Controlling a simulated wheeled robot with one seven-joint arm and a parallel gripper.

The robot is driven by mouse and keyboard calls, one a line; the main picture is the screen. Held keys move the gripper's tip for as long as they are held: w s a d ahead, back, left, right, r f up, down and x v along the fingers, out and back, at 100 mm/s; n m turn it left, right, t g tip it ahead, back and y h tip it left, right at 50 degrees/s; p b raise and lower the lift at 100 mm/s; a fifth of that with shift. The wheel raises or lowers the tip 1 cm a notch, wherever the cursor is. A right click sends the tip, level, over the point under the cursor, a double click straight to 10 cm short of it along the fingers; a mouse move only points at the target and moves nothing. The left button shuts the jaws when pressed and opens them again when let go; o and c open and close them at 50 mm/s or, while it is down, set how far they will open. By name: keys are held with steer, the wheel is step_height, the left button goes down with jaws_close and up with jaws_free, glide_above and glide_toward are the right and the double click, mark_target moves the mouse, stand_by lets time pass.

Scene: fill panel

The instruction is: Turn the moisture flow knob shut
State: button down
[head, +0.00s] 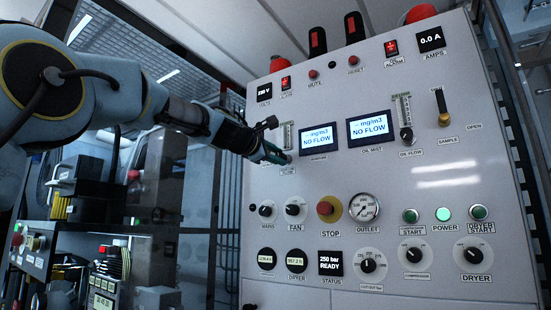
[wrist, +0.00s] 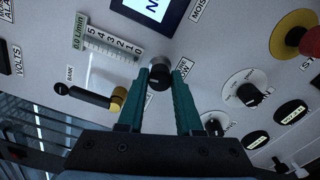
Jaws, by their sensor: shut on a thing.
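The moisture flow knob (wrist: 159,77) is a small black round knob below a vertical flow gauge (wrist: 110,42) with a scale from 0 to 5 and a tag reading 0.0 L/min. My gripper (wrist: 160,72) has its two teal fingers shut on the knob, one on each side. In the head view my gripper (head: 277,155) reaches the panel from the left, at the foot of the left flow gauge (head: 286,135), and mostly hides the knob. The moisture display (head: 318,138) beside it reads NO FLOW.
The grey panel (head: 400,190) also carries the oil flow knob (head: 406,134), a sample valve (head: 442,108), a red stop button (head: 329,208) and a fan knob (head: 295,210). A black lever with a brass end (wrist: 117,98) sticks out close to my fingers in the wrist view.

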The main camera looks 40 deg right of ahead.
steer(key=shift+w+m+b, duration=0.1)
steer(key=shift+m+b, duration=0.25)
steer(key=shift+m, duration=0.75)
steer(key=shift+a+r, duration=0.1)
steer(key=shift+r, duration=0.05)
steer(key=c, duration=0.6)
jaws_free()
steer(key=b+v, duration=0.5)
steer(key=v, duration=0.6)
steer(key=shift+b, duration=0.4)
